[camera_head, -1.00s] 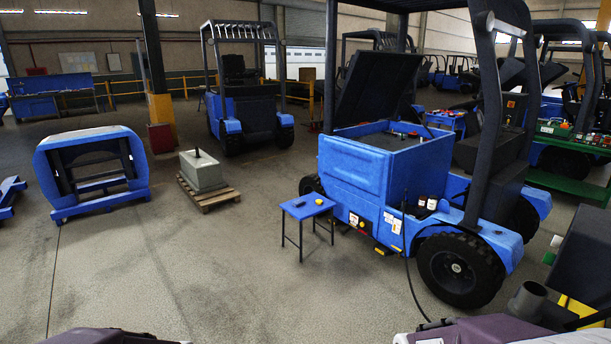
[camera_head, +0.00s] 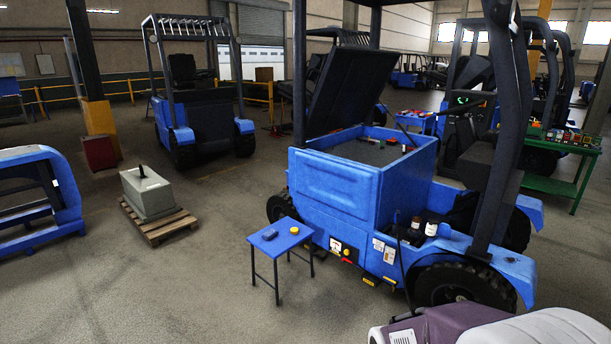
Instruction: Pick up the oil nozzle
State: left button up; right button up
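A thin black hose (camera_head: 401,262) hangs down the side of the blue forklift (camera_head: 335,195) whose cover is raised. Its upper end is beside two small bottles on the forklift, and its lower part is hidden behind my own purple and white body part at the bottom right. I cannot clearly make out an oil nozzle on it at this size. Neither my left nor my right gripper shows in the head view.
A grey counterweight block (camera_head: 147,193) sits on a wooden pallet (camera_head: 160,228). A green workbench (camera_head: 562,190) is at the right. Floor at the lower left is clear.

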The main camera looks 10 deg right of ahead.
aim_at(396, 221)
jog(key=i+l+z, duration=0.3)
jog(key=i, duration=0.5)
jog(key=i+j+z, duration=0.1)
jog(key=i+z, duration=0.15)
jog(key=i, duration=0.5)
jog(key=i+j+z, duration=0.15)
jog(key=i+z, duration=0.15)
jog(key=i, duration=0.5)
jog(key=i+z, duration=0.5)
jog(key=i+j+z, duration=0.2)
jog(key=i+z, duration=0.25)
jog(key=i+j+z, duration=0.3)
jog(key=z, duration=0.2)
jog(key=i+j+z, duration=0.45)
jog(key=k+j, duration=0.05)
